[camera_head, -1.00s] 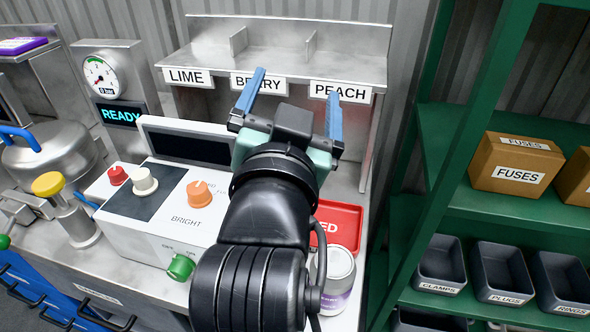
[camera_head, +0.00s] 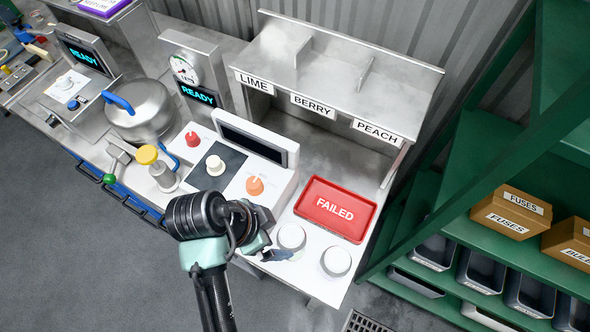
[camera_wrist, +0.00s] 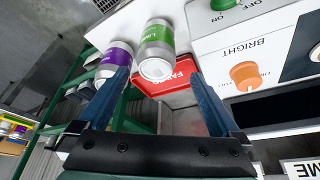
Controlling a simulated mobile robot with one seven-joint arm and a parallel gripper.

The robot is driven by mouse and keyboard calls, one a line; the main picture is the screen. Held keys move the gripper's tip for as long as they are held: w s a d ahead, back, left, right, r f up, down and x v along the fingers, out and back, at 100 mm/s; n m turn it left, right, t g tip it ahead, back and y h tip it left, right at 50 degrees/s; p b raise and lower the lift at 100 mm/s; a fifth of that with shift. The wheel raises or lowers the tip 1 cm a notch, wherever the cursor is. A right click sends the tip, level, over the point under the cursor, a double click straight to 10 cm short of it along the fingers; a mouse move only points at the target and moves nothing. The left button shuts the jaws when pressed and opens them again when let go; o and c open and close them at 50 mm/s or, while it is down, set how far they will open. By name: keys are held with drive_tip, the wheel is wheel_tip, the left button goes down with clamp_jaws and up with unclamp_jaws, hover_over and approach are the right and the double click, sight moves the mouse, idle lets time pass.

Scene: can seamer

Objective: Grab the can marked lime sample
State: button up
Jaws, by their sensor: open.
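The lime can (camera_wrist: 157,45) has a green label and a pale lid. In the wrist view it lies between and beyond my fingers. In the head view it is the left one of two white-lidded cans (camera_head: 291,237), beside the red tray. My gripper (camera_wrist: 161,78) is open and empty, with blue fingers spread wide. In the head view my gripper (camera_head: 277,256) is low beside the lime can, and the arm hides part of it. Whether a finger touches the can is unclear.
A purple-labelled can (camera_wrist: 114,60) stands close to the lime can; it also shows in the head view (camera_head: 336,262). The red FAILED tray (camera_head: 335,208) lies behind them. The white control box (camera_head: 245,175) is left, the green shelf (camera_head: 480,190) right.

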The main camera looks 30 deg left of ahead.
sight(285, 237)
drive_tip(key=x, duration=0.7)
drive_tip(key=shift+s+f+p, duration=0.1)
drive_tip(key=shift+f+p, duration=0.1)
drive_tip(key=shift+p, duration=0.15)
drive_tip(key=shift+p+x, duration=0.75)
drive_tip(key=shift+x, duration=1.95)
drive_tip(key=shift+s+d+r, duration=0.1)
drive_tip(key=shift+d, duration=0.1)
clamp_jaws()
